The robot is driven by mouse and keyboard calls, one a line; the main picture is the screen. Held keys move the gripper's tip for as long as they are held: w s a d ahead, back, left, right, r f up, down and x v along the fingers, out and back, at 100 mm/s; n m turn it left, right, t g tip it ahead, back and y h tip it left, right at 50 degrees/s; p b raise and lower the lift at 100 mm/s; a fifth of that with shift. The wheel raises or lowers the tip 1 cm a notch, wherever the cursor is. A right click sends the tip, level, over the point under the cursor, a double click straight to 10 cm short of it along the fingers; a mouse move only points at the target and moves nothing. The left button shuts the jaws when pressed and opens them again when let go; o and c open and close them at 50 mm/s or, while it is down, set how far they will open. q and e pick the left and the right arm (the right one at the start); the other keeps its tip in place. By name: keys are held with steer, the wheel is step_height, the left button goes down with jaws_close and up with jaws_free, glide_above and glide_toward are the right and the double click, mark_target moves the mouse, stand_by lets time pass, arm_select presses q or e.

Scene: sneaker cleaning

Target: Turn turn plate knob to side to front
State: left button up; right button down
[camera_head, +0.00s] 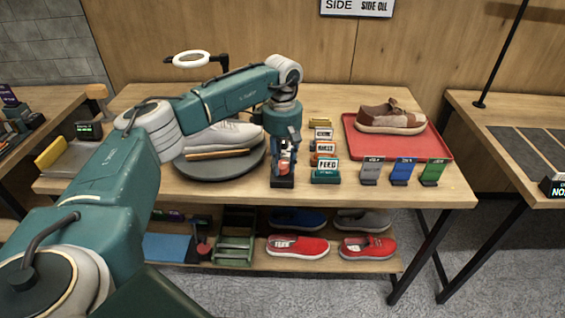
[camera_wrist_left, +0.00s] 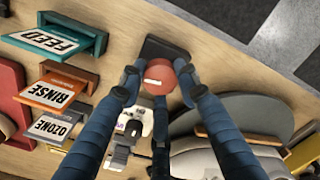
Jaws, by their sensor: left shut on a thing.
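The turn plate (camera_head: 222,172) is a round grey disc on the table, carrying a white sneaker (camera_head: 225,135). To its right, near the table's front edge, the turn plate knob (camera_wrist_left: 158,76) shows in the left wrist view as a red round knob with a pale mark. It sits by a black base (camera_head: 282,183). My left gripper (camera_head: 284,160) points down over it, and its blue fingers are shut on the knob from both sides. In the head view the fingers hide most of the knob. My right gripper is not in view.
Several labelled stands, among them FEED (camera_head: 326,172), stand just right of my left gripper. Farther right are grey, blue and green stands and a red tray (camera_head: 437,150) with a brown shoe (camera_head: 391,118). More shoes lie on the shelf below.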

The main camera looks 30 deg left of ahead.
mark_target(282, 163)
arm_select(q)
steer(key=shift+a+m, duration=0.1)
steer(key=shift+m, duration=0.7)
steer(key=shift+r, duration=0.1)
steer(key=o, duration=1.1)
steer(key=shift+o, duration=0.2)
step_height(282, 163, up, 12)
